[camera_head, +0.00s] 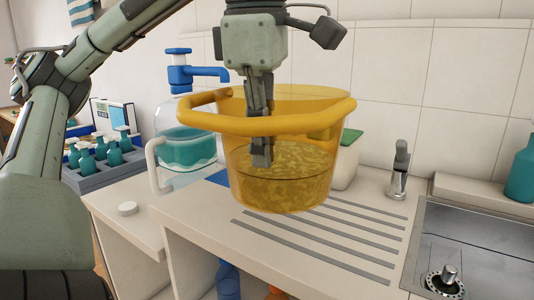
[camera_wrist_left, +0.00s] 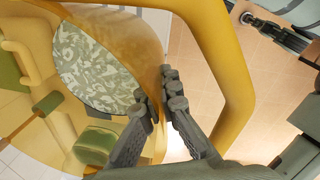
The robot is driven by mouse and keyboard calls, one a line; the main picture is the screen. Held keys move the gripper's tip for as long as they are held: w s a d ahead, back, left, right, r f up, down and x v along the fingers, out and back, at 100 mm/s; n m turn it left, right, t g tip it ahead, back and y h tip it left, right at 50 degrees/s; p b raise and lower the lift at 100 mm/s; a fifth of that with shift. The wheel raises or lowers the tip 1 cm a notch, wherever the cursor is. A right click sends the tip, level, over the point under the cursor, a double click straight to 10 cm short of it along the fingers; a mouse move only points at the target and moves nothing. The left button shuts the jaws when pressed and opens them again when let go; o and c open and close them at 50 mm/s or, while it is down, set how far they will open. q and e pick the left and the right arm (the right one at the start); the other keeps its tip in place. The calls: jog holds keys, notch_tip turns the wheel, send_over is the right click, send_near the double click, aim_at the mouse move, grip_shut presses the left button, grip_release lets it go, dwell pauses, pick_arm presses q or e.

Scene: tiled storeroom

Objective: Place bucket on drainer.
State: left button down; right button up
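The bucket (camera_head: 285,190) is yellow and see-through, with a thick rim and a mottled pattern low inside it. It shows large in the left wrist view (camera_wrist_left: 150,45). My left gripper (camera_head: 261,150) reaches down at the bucket's near side. In the left wrist view its two fingers (camera_wrist_left: 165,112) are close together on either side of the bucket wall, shut on it. The drainer (camera_head: 330,236), grey grooves in the pale counter, lies under and in front of the bucket. I cannot tell whether the bucket's base touches it.
A metal sink (camera_head: 480,245) and small tap (camera_head: 399,170) are to the right. A clear jug of teal liquid with a blue pump (camera_head: 185,147) stands behind left. A tray of teal bottles (camera_head: 100,160) is further left.

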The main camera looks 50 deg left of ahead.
aim_at(316, 193)
pick_arm(q)
jog(key=shift+w+d+f, duration=0.1)
jog(key=shift+w+f, duration=0.25)
jog(key=shift+w, duration=0.45)
jog(key=w+f, duration=0.1)
jog(key=w, duration=0.1)
jog(key=w+d+f, duration=0.1)
jog(key=w, duration=0.1)
jog(key=shift+f, duration=0.35)
jog(key=w, duration=0.1)
jog(key=w+f+b, duration=0.2)
jog(key=shift+w+d, duration=0.2)
jog(key=shift+d, duration=0.05)
jog(key=shift+w+d+f, duration=0.1)
jog(key=shift+w+f, duration=0.1)
jog(key=shift+w, duration=0.3)
jog(key=shift+f+b, duration=0.7)
jog(key=shift+f, duration=1.25)
pick_arm(e)
jog(key=w+a+r+t, duration=0.1)
jog(key=w+r, duration=0.3)
jog(key=r, duration=0.5)
jog(key=shift+r, duration=0.2)
pick_arm(q)
jog(key=shift+f, duration=0.1)
pick_arm(e)
jog(key=shift+w, duration=0.1)
